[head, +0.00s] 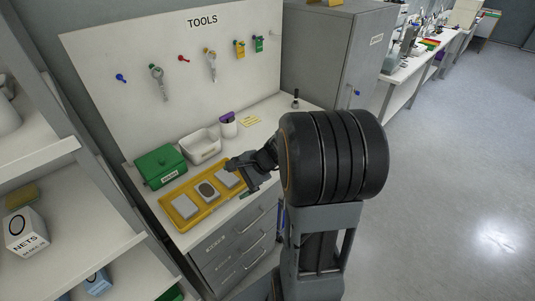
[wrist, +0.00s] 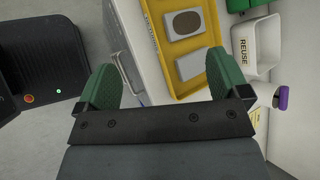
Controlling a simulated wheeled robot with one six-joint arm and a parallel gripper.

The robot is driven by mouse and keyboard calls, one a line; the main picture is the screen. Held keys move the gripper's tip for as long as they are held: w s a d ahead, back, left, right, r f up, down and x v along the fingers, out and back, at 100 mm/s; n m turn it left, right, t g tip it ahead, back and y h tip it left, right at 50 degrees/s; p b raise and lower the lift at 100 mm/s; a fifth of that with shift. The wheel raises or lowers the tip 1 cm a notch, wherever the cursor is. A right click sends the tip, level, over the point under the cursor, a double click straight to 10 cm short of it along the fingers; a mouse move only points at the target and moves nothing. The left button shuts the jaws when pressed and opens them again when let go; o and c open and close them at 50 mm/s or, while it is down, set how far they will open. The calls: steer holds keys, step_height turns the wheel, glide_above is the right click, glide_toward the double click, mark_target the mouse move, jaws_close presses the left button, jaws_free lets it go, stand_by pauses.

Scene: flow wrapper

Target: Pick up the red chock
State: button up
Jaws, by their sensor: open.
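I cannot make out a red chock in either view. My gripper (head: 245,172) is over the front edge of the tool bench, beside the right end of a yellow tray (head: 208,211). In the wrist view my gripper (wrist: 158,68) has its two green fingers spread wide, with nothing between them but the bench front and tray edge beyond. The tray (wrist: 157,25) holds several grey blocks, one with a dark oval on top. My arm hides part of the bench's right side.
A green box (head: 160,167), a white bin (head: 201,144) and a white cup (head: 228,126) stand behind the tray. A small red peg (head: 183,58) is on the tools board. A grey cabinet (head: 335,55) stands right of the bench. Open floor lies to the right.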

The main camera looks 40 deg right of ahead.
steer(key=w+d+f+m+t+h+p, duration=0.1)
steer(key=d+f+m+t+h, duration=0.2)
steer(key=d+m, duration=0.7)
steer(key=w+d+f+m+t+h+p, duration=0.15)
steer(key=d+f+m+t, duration=0.45)
steer(key=d, duration=0.6)
steer(key=w, duration=0.2)
steer(key=w+f+m, duration=0.1)
steer(key=w, duration=0.1)
steer(key=w+m+h, duration=0.1)
steer(key=w, duration=0.1)
steer(key=shift+w+d+f+g+p, duration=0.2)
steer(key=shift+w+g+p, duration=0.1)
steer(key=shift+p, duration=0.1)
steer(key=shift+a+p+x, duration=0.1)
steer(key=shift+p+x, duration=0.4)
steer(key=shift+x, duration=1.05)
steer(key=shift+a+p+x, duration=0.15)
steer(key=shift+p+x, duration=0.35)
steer(key=shift+x, duration=1.1)
steer(key=shift+c, duration=0.2)
steer(key=c, duration=1)
steer(key=shift+c, duration=0.2)
